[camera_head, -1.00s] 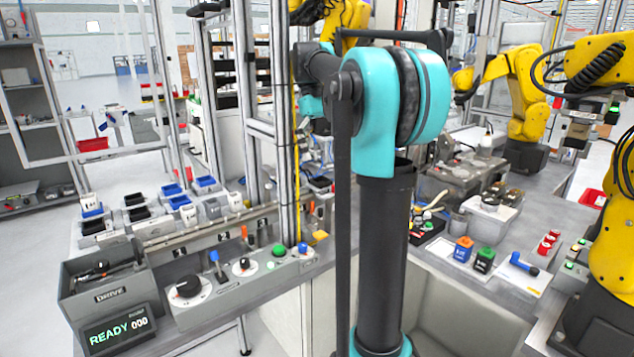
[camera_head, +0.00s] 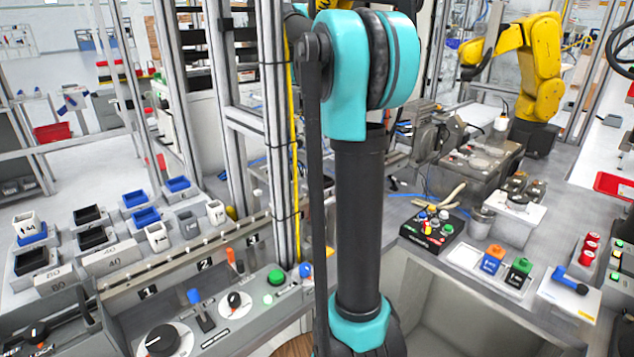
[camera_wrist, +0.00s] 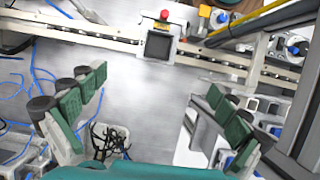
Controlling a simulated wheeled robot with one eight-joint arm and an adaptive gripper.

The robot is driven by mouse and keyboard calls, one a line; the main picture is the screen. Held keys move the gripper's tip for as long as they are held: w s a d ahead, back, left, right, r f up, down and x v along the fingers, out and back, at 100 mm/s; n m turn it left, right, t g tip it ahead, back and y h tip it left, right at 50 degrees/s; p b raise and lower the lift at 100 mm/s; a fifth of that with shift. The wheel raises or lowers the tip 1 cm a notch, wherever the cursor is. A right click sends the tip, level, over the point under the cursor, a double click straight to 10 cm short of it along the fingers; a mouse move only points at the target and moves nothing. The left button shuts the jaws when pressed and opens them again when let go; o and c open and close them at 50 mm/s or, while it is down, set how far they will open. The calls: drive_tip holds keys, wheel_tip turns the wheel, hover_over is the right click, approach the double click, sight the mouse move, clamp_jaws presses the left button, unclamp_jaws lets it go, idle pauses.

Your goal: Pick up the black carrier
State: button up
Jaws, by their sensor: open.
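In the wrist view, a dark square block (camera_wrist: 159,46) with a pale edge sits on a rail across the top, beneath a red button; it may be the black carrier, but I cannot tell for sure. My gripper (camera_wrist: 157,92) is open, its green-padded fingers wide apart at left and right. Only bare grey surface shows between the fingertips, and the dark block lies beyond them. In the head view my gripper is out of sight. Black open bins (camera_head: 88,214) stand at the left there; none is clearly marked as a carrier.
The rail (camera_wrist: 85,33) spans the wrist view. A pale bin with black tangled pieces (camera_wrist: 106,141) lies near the left finger, with blue cables (camera_wrist: 38,75) beside it. In the head view, metal posts (camera_head: 275,130) stand left of my arm; a control panel (camera_head: 215,315) lies below.

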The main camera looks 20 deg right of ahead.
sight(321, 180)
drive_tip(key=x, duration=1.7)
drive_tip(key=shift+w+f, duration=0.15)
drive_tip(key=shift+f, duration=0.05)
drive_tip(key=shift+c, duration=0.6)
drive_tip(key=c, duration=1.4)
drive_tip(key=shift+r, duration=0.1)
